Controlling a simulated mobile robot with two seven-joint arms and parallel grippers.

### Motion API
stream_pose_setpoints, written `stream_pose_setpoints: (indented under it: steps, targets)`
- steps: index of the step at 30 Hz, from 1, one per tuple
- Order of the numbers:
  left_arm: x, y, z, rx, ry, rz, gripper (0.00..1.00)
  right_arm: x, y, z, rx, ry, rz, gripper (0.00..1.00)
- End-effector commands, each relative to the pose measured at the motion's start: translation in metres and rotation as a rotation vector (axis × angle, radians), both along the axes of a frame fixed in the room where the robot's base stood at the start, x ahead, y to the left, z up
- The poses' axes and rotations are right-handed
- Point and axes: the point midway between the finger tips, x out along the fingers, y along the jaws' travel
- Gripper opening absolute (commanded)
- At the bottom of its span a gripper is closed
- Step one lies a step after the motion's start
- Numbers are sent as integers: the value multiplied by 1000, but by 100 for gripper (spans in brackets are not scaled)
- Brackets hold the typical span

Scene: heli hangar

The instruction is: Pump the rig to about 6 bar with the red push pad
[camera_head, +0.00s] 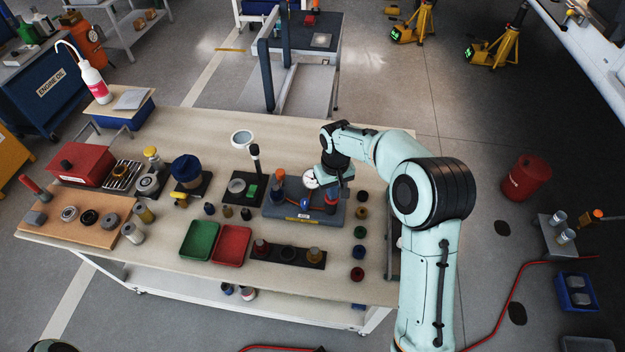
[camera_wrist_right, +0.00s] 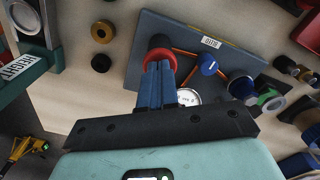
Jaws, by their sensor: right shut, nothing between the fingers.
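The rig is a blue-grey block (camera_head: 278,210) on the right half of the bench, with a white round gauge (camera_head: 311,180). The rig also fills the middle of the wrist view (camera_wrist_right: 205,42). My right gripper (camera_head: 332,192) is shut and empty, pointing down at the rig. In the wrist view its fingertips (camera_wrist_right: 159,68) overlap the pad's near edge; whether they touch is unclear. The gauge (camera_wrist_right: 188,97) is partly hidden behind the fingers, its reading too small to tell. My left gripper is out of view.
A blue knob (camera_wrist_right: 208,65) is on the rig beside the pad. Small caps and rings stand right of the rig. Green (camera_head: 199,240) and red (camera_head: 232,245) trays lie to its left front. A black strip (camera_head: 288,255) with several fittings lies in front.

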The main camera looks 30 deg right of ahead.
Motion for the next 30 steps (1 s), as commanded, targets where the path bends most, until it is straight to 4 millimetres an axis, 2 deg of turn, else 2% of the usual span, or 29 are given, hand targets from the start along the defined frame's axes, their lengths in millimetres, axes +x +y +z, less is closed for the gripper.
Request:
stream_pose_setpoints:
  steps: [3,7,21,30]
  targets:
    - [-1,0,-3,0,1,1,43,-1,0,-6,1,5,-1,0]
    - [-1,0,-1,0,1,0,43,-1,0,-4,1,5,-1,0]
    - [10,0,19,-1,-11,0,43,-1,0,25,1,6,0,0]
    - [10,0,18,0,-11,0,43,-1,0,25,1,4,0,0]
